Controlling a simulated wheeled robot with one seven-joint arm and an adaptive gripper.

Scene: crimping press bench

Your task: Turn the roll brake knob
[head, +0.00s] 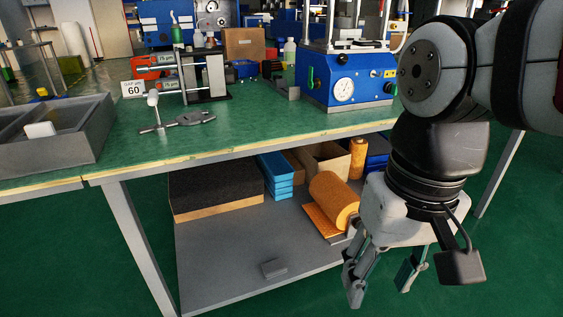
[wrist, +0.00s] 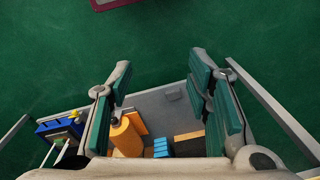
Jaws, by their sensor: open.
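A roll stand (head: 205,75) with grey upright plates and horizontal rollers stands on the green bench top (head: 240,128) at the left in the head view. Labels reading 75 µm are by its rollers. I cannot tell which small part is the brake knob. A metal piece with a white-topped upright handle (head: 153,99) lies in front of the stand. My gripper (head: 381,280) is open and empty, pointing down in front of the bench at the right, lower than the bench top and well away from the stand. Its spread fingers also show in the wrist view (wrist: 162,85), with the floor beyond.
A blue press (head: 343,85) with a dial stands on the bench, right of the stand. A grey tray (head: 85,135) is at the left. The bench's front strip is mostly clear.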

